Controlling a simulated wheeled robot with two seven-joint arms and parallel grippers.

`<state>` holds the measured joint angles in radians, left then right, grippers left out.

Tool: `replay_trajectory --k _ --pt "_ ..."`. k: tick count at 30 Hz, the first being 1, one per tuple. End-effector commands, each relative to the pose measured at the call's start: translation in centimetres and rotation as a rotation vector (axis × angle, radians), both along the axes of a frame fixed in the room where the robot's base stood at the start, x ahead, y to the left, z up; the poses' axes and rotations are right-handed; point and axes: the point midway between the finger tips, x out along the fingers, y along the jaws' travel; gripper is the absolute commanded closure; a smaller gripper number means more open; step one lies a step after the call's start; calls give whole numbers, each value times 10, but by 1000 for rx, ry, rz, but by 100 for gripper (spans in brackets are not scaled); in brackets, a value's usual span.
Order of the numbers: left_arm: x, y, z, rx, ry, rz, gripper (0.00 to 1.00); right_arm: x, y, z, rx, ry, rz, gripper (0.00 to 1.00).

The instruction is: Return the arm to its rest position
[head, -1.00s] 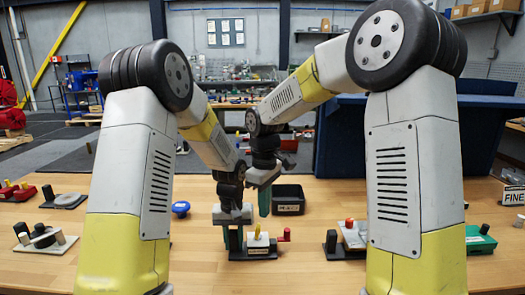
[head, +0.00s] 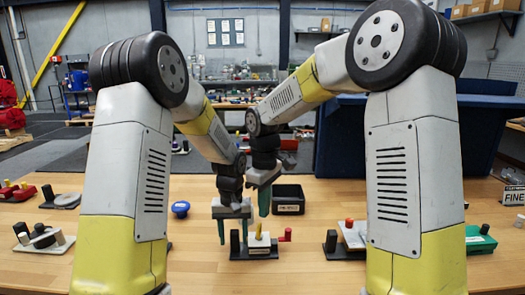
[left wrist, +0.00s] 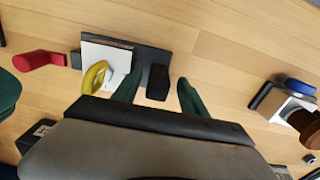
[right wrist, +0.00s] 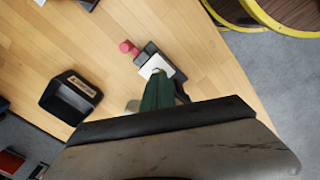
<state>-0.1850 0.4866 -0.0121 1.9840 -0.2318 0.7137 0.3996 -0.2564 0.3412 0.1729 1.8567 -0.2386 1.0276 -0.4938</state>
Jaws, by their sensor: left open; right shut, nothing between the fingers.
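The valve device is a black base (head: 262,254) with a white block, a yellow handle (head: 258,231), a black post (head: 235,244) and a red handle (head: 285,234). In the left wrist view, the yellow handle (left wrist: 95,76) and black post (left wrist: 158,82) show close to my fingers. My left gripper (head: 235,232) is open and empty at the device. Its green fingers (left wrist: 157,94) appear on either side of the post in the left wrist view. My right gripper (head: 264,208) is shut and empty, above and behind the device. Its closed fingers (right wrist: 158,92) cover part of the device in the right wrist view.
A black bin (head: 289,200) stands behind the device. A blue knob (head: 180,209) lies to the left. Another device with a red-topped post (head: 349,224) stands to the right, partly hidden by my arm. More devices stand near both table sides. Bare wood lies in front.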

Motion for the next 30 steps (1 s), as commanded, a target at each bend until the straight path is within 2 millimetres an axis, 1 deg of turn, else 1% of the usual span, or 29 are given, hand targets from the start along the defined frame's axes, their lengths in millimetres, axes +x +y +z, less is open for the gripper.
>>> replay_trajectory --k 1,6,11,14,16,20,21,23,24,26,27,30 --pt "1 0 11 -1 -5 0 49 0 0 0 0 0 0 100" --pt "1 0 37 0 -3 0 49 0 0 0 0 0 0 100" --pt "-1 1 54 -3 -5 -1 49 -1 -2 3 2 -5 -8 100" --pt "-7 5 71 -15 -30 -2 49 -7 -11 14 12 -27 -49 100" --pt "-16 11 90 -28 -61 -5 49 -15 -23 28 28 -56 -105 100" --pt "-46 23 136 -66 -146 -16 49 -42 -53 60 79 -130 -263 100" --pt "-57 27 149 -78 -175 -21 49 -52 -62 69 99 -153 -314 100" --pt "-73 32 166 -93 -217 -29 49 -67 -75 80 129 -186 -392 100" --pt "-85 36 176 -103 -245 -34 49 -77 -83 86 151 -207 -444 100" --pt "-103 40 190 -117 -288 -41 49 -93 -94 95 185 -239 -521 100" --pt "-115 43 198 -124 -318 -47 49 -104 -101 99 211 -259 -572 100" --pt "-145 48 214 -143 -391 -61 49 -130 -115 107 276 -308 -696 100"
